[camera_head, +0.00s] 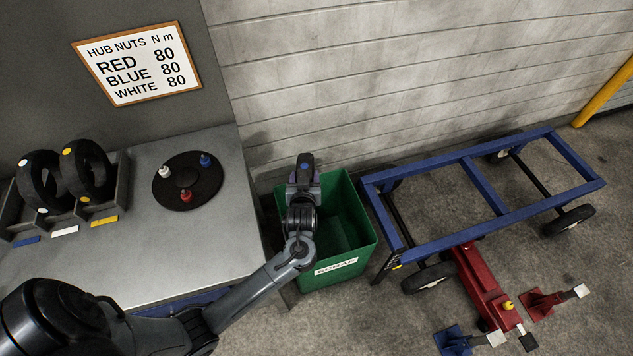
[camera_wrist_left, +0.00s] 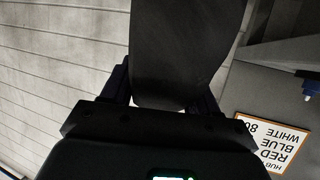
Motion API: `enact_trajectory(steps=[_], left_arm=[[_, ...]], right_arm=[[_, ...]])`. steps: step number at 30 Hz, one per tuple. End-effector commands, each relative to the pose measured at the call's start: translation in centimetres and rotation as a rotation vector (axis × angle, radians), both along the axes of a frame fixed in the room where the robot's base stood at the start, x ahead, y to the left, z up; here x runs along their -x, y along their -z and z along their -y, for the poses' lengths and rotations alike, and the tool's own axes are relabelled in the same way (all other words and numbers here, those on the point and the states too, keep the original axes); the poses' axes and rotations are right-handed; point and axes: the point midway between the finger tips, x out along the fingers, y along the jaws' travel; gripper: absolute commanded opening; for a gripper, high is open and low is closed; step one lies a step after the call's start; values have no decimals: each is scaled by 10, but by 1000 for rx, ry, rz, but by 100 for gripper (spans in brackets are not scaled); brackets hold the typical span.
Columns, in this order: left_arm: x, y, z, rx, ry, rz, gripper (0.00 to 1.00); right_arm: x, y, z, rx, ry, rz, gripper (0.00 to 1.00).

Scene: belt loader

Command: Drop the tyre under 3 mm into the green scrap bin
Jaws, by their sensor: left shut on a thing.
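The green scrap bin (camera_head: 345,262), with a SCRAP label on its front, stands on the floor beside the bench. My left gripper (camera_head: 303,178) is over the bin's back left part in the head view. It is shut on a black tyre (camera_wrist_left: 185,50), which fills the upper middle of the left wrist view between the fingers. In the head view the tyre (camera_head: 305,161) shows only as a small dark shape at the gripper. Its tread depth cannot be read. My right gripper is not in view.
A rack (camera_head: 122,180) with two tyres (camera_head: 88,170) and coloured tags is on the grey bench (camera_head: 215,240). A dark disc (camera_head: 180,180) carries white, blue and red nuts. Right of the bin stand a blue wheeled frame (camera_head: 480,160) and a red jack (camera_head: 482,290).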

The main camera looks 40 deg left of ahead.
Motion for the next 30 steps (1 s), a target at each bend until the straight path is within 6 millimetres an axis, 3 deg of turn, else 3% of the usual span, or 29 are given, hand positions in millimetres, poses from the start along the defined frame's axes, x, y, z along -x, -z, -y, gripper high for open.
enact_trajectory(steps=[1,3,12,21,30], left_arm=[[-5,33,-5,0,-40,4,0],[-9,57,-12,-3,-91,4,0],[-30,142,-17,-9,-242,-6,0],[-56,201,-6,-11,-300,-13,0],[-72,235,1,-13,-308,-15,0]], right_arm=[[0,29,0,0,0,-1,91],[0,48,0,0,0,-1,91],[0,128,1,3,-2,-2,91],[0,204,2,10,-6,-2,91],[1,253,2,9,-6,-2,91]])
